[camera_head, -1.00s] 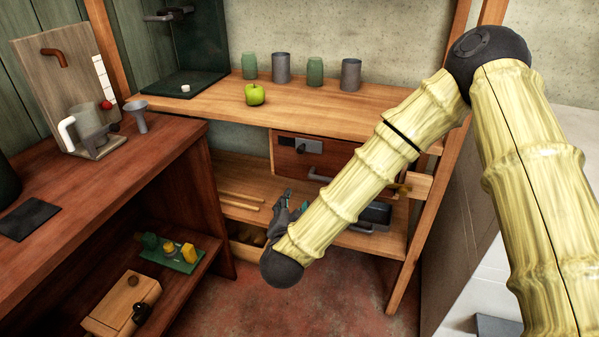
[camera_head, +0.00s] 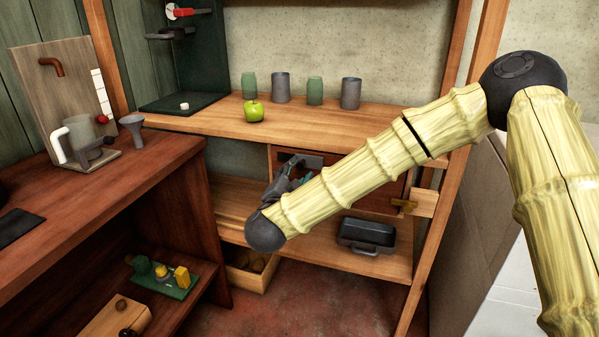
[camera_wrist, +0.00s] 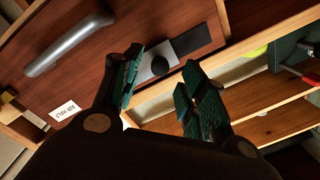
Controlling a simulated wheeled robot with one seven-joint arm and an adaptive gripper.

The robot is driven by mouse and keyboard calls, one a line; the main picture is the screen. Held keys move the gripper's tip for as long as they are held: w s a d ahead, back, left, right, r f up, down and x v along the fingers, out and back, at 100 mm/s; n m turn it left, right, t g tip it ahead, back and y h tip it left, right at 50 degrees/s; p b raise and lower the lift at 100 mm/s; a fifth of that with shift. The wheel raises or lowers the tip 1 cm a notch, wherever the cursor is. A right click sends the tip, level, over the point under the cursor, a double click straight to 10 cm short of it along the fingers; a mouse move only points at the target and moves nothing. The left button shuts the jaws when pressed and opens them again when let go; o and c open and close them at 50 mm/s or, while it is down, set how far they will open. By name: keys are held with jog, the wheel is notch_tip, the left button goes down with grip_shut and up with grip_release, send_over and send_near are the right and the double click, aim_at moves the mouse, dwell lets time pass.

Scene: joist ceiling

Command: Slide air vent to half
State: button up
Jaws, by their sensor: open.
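The air vent is a dark strip (camera_wrist: 193,41) with a light grey plate (camera_wrist: 146,73) and a round black knob (camera_wrist: 160,66), set in a reddish-brown wooden front (camera_wrist: 95,70). A white label reading "AIR HALF" (camera_wrist: 64,110) is on the same front. My gripper (camera_wrist: 162,75) is open and empty. In the wrist view its green-padded fingers appear on either side of the knob; I cannot tell the remaining distance. In the head view, my gripper (camera_head: 290,169) is in front of the wooden front (camera_head: 372,182), and my arm hides much of it.
A grey bar handle (camera_wrist: 70,44) sticks out of the front. Above is a wooden shelf (camera_head: 215,120) with a green apple (camera_head: 253,111) and several cups. A brown counter (camera_head: 60,215) stands at left.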

aim_at(300, 167)
jog(key=shift+x, duration=1.6)
jog(key=shift+c, duration=0.4)
grip_shut()
